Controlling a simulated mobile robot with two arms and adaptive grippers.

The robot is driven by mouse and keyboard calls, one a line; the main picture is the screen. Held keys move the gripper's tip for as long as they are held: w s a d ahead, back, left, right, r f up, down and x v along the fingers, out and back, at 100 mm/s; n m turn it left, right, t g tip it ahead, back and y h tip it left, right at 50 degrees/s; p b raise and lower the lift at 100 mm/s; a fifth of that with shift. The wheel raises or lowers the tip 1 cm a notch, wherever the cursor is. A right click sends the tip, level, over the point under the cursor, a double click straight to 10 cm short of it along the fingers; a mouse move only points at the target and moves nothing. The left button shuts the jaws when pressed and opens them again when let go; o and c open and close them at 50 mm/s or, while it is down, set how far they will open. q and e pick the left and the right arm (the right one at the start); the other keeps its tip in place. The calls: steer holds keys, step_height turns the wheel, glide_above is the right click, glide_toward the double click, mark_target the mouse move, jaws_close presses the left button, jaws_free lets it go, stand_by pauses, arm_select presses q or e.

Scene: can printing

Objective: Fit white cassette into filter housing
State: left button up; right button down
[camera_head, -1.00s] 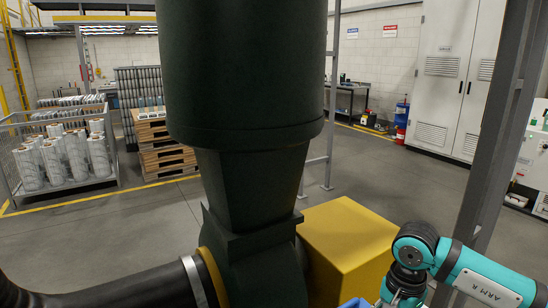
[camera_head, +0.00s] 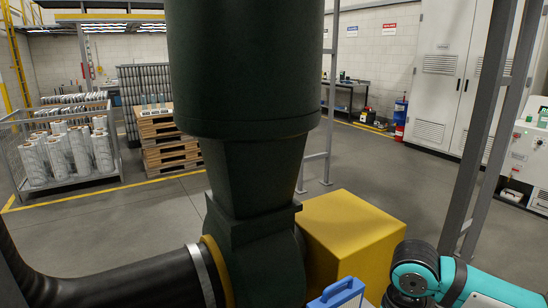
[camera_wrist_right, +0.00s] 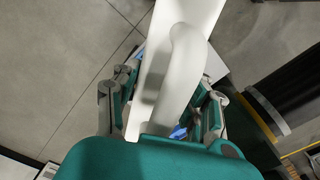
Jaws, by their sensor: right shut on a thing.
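My right gripper (camera_wrist_right: 165,105) has its fingers on both sides of a white handle on the white cassette (camera_wrist_right: 172,60) in the right wrist view. The cassette is a flat white panel with a few blue bits showing near the fingers. In the head view, a blue-and-white corner (camera_head: 338,294), apparently of the cassette, shows at the bottom edge. My right arm is at the lower right there, but its fingers are out of frame. A large dark green machine body (camera_head: 245,70) fills the middle. I cannot tell whether it is the filter housing; no cassette opening shows. My left gripper is not in view.
A yellow box (camera_head: 350,235) stands against the green body, close to the cassette corner. A black duct (camera_head: 120,285) leaves the body to the left. A grey post (camera_head: 490,130) rises behind my right arm. Open floor (camera_head: 395,180) lies beyond the yellow box.

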steer(key=s+a+n+b, duration=0.1)
steer(key=s+a+n, duration=0.1)
steer(key=s+n, duration=0.4)
steer(key=shift+s+f, duration=0.35)
steer(key=shift+f, duration=0.1)
